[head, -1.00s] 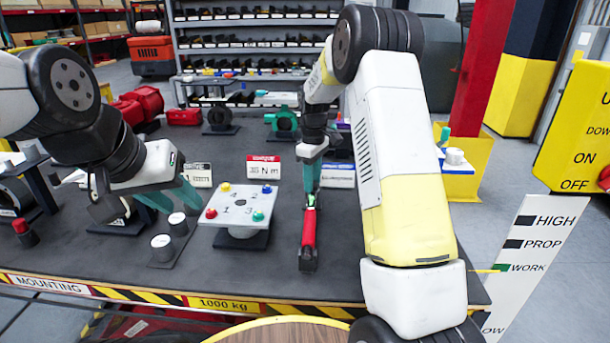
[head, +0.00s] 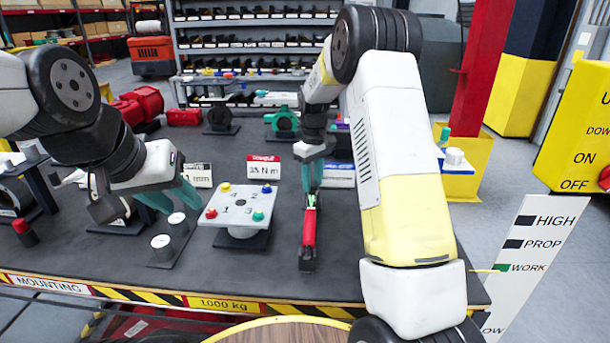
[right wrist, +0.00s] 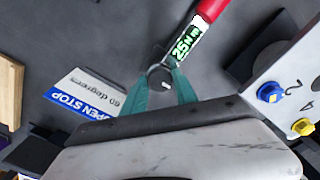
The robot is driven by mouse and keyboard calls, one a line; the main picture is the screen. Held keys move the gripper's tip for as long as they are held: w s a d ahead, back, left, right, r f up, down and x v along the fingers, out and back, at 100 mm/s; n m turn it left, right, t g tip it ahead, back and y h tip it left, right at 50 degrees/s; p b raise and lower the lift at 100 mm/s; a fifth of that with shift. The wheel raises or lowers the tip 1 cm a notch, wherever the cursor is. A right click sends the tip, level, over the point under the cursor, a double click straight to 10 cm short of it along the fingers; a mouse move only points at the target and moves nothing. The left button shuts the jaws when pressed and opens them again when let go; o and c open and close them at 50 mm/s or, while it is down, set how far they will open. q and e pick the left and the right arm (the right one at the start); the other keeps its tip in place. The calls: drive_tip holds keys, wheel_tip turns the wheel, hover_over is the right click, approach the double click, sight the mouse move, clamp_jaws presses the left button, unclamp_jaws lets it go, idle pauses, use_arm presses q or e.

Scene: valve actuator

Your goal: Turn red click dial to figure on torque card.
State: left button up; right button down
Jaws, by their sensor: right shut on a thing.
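A red torque wrench (head: 309,228) lies on the dark bench with its dark end toward the front edge. In the right wrist view its red body (right wrist: 210,8) carries a green-lit display (right wrist: 187,42) that appears to read 25 N m. My right gripper (head: 311,190) points down at the far end of the wrench. In the right wrist view its teal fingers (right wrist: 163,75) close around a small grey round end piece, partly hidden. The torque card (head: 263,169), red and white, stands behind and appears to read 35 N m. My left gripper (head: 171,200) is open and empty over the bench.
A grey plate with numbered coloured knobs (head: 238,212) stands left of the wrench. Two white-topped cylinders (head: 162,242) are further left. An rpm card (head: 198,175) and a blue-and-white OPEN STOP card (right wrist: 85,95) stand nearby. The bench has a striped front edge (head: 160,297).

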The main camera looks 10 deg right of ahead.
sight(313, 184)
drive_tip(key=c, duration=1)
unclamp_jaws()
drive_tip(key=shift+o, duration=0.2)
drive_tip(key=shift+r, duration=0.15)
wheel_tip(313, 184, up, 8)
drive_tip(key=shift+f, duration=0.2)
